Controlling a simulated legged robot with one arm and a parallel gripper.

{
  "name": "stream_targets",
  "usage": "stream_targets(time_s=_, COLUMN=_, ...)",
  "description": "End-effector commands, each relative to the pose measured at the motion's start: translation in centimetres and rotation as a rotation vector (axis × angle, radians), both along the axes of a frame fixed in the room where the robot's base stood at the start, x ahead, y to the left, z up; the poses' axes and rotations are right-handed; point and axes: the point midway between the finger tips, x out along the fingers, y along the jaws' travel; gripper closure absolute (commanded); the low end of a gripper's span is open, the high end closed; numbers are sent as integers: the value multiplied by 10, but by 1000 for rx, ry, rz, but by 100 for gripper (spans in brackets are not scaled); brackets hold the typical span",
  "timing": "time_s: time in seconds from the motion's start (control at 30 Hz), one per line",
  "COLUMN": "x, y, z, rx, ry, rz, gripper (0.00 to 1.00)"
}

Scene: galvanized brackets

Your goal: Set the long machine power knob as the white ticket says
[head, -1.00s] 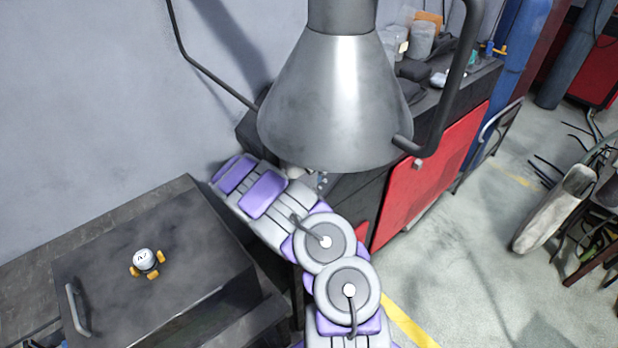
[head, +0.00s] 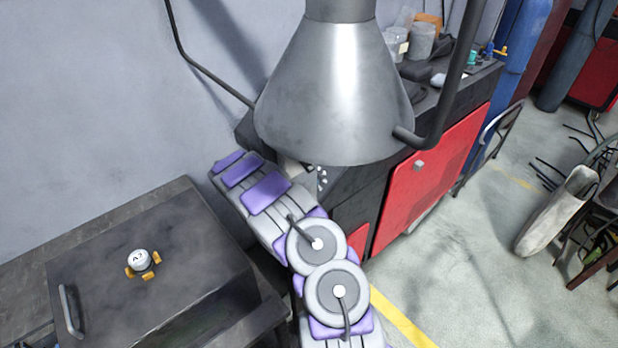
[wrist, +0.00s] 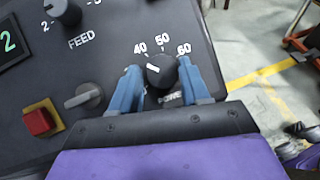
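In the wrist view the black power knob (wrist: 161,76) sits on the dark machine panel. The numbers 40, 50 and 60 arc above it, and a partly hidden label lies below. Its white pointer mark faces left, on the 40 side. My gripper (wrist: 160,68) has one blue finger on each side of the knob, and both tips appear to touch it. In the head view the hood hides the gripper end of my arm. I cannot make out a white ticket in either current view.
Near the knob are a grey switch (wrist: 84,96), a red button on yellow (wrist: 40,121), a FEED knob (wrist: 66,12) and a green display (wrist: 8,43). A metal hood (head: 334,95) hangs above the machine (head: 425,170). A dark box (head: 150,300) stands at left with a white-topped item (head: 139,260).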

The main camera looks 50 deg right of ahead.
Motion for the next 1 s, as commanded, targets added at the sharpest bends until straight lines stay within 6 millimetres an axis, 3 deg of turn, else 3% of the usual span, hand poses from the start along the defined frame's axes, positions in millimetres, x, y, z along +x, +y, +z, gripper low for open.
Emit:
stream_targets(time_s=0.2, x=0, y=-2, z=-1, rx=1, ry=1, rz=0, gripper=33)
stream_targets(time_s=0.57, x=2, y=0, z=1, rx=5, ry=1, rz=0, gripper=33)
stream_targets(time_s=0.67, x=6, y=12, z=7, rx=3, ry=0, rz=2, gripper=33)
stream_targets(time_s=1.0, x=27, y=79, z=36, rx=1, ry=0, rz=5, gripper=33)
